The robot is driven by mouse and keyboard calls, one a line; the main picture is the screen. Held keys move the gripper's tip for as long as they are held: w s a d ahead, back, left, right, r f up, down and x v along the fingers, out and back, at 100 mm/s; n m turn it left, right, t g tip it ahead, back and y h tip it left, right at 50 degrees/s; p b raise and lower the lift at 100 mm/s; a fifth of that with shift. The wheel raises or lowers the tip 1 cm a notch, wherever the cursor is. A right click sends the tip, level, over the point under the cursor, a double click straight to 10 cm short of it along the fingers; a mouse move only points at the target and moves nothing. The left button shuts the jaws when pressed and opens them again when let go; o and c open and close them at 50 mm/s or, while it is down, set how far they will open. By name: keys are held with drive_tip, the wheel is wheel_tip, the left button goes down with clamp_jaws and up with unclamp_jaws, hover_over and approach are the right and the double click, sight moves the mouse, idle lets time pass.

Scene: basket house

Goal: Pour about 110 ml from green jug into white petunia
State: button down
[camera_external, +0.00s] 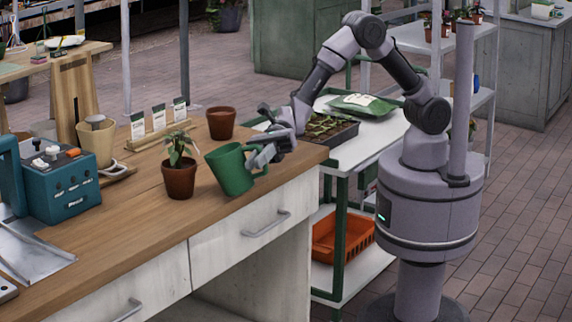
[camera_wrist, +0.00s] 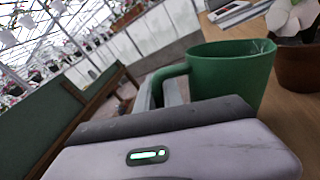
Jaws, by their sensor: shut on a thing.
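The green jug (camera_external: 231,170) is tilted, its mouth leaning left toward a potted plant. My gripper (camera_external: 259,158) is shut on the jug's handle, at its right side. The jug also shows in the wrist view (camera_wrist: 232,75), with a pale glint at its rim on the plant side. The white petunia (camera_external: 179,178) stands upright in a terracotta pot just left of the jug. Its white petals show in the wrist view (camera_wrist: 293,18). Whether liquid is flowing, and the level inside the jug, I cannot tell.
An empty-looking terracotta pot (camera_external: 221,123) stands behind the jug. Seed packets in a wooden holder (camera_external: 158,128), a beige pot (camera_external: 96,143) and a teal machine (camera_external: 62,185) stand to the left. A seedling tray (camera_external: 331,138) is on the cart at right. The bench front is clear.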

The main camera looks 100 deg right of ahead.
drive_tip(key=s+f+n, duration=0.1)
drive_tip(key=n, duration=0.1)
drive_tip(key=s+a+f+n, duration=0.1)
drive_tip(key=f, duration=0.1)
drive_tip(key=shift+s+f+n+t+y, duration=0.25)
drive_tip(key=shift+s+n+t+y, duration=0.05)
drive_tip(key=shift+s+n, duration=0.1)
idle(0.7)
